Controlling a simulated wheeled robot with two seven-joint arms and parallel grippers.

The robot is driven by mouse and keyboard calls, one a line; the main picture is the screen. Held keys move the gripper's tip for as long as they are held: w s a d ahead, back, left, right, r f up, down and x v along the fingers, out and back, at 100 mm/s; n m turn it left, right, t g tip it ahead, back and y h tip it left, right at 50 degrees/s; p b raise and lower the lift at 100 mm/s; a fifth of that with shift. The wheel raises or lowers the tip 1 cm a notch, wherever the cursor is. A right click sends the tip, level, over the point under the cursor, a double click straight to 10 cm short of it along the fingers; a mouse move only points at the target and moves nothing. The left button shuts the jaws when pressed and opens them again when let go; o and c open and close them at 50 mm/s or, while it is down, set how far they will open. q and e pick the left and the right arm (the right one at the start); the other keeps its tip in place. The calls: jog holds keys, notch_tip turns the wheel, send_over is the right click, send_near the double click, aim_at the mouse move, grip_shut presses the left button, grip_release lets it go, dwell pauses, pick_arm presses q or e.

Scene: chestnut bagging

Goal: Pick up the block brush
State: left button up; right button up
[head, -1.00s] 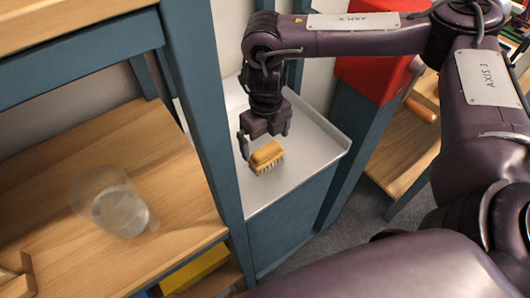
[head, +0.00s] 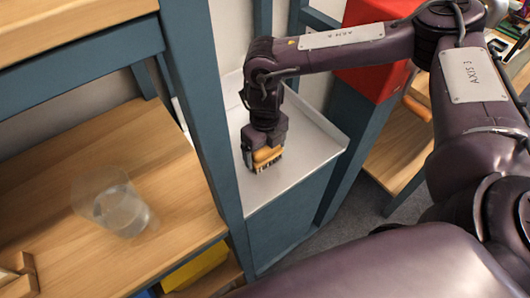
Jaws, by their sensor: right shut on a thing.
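The block brush (head: 267,157) has a tan wooden body with dark bristles pointing down. It is at the white tray-like top (head: 303,165) of the blue stand, near its middle. My right gripper (head: 263,158) comes down over it from above and is shut on its wooden body. The gripper hides the brush's upper part. I cannot tell whether the bristles still touch the white surface. My left gripper is not in view.
A blue post (head: 195,110) rises between that shelf and the white top. A red box (head: 372,84) stands behind at the right. The white top around the brush is clear.

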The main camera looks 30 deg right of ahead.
aim_at(265, 148)
jog(key=shift+r, duration=0.1)
notch_tip(265, 148, up, 8)
jog(key=shift+r, duration=0.15)
notch_tip(265, 148, up, 12)
jog(key=p, duration=0.2)
jog(key=shift+f, duration=0.2)
